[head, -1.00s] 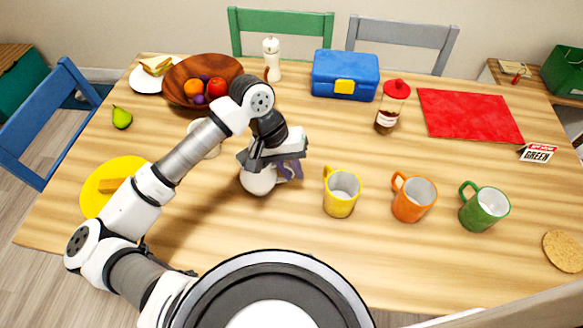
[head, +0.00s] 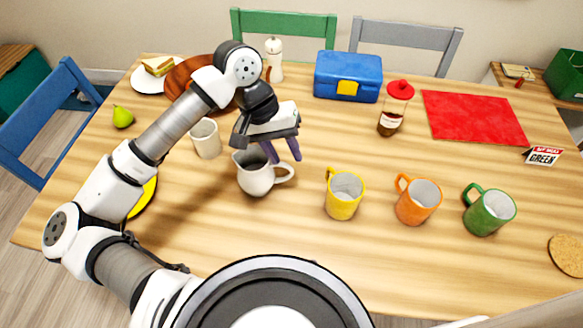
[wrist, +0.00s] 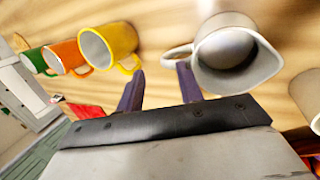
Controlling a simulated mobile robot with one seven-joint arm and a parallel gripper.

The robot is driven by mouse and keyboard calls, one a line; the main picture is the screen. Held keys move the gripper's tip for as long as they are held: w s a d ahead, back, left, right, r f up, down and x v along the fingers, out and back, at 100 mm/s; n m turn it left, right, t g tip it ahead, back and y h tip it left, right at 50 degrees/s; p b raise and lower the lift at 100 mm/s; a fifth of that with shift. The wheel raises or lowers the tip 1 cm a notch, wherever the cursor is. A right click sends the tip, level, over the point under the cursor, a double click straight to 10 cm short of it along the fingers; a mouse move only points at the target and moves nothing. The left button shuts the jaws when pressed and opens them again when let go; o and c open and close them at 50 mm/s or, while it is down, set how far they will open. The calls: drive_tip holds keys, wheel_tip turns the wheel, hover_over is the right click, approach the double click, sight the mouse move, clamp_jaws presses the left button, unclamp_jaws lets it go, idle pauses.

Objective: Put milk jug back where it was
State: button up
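The white milk jug (head: 258,178) stands upright on the wooden table, left of the yellow mug, with its handle to the right. It also shows in the wrist view (wrist: 232,75), with its open top facing the camera and its handle near the right finger. My gripper (head: 284,156) is above the jug's handle side, with its two purple fingers pointing down. In the wrist view my gripper (wrist: 160,88) has its fingers apart with nothing between them.
A white cup (head: 205,140) stands left of the jug. Yellow (head: 343,198), orange (head: 417,205) and green (head: 489,212) mugs line up to the right. The table's front is clear.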

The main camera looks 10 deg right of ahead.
drive_tip(key=b+v, duration=0.1)
drive_tip(key=v, duration=0.5)
drive_tip(key=shift+r, duration=0.15)
idle(0.8)
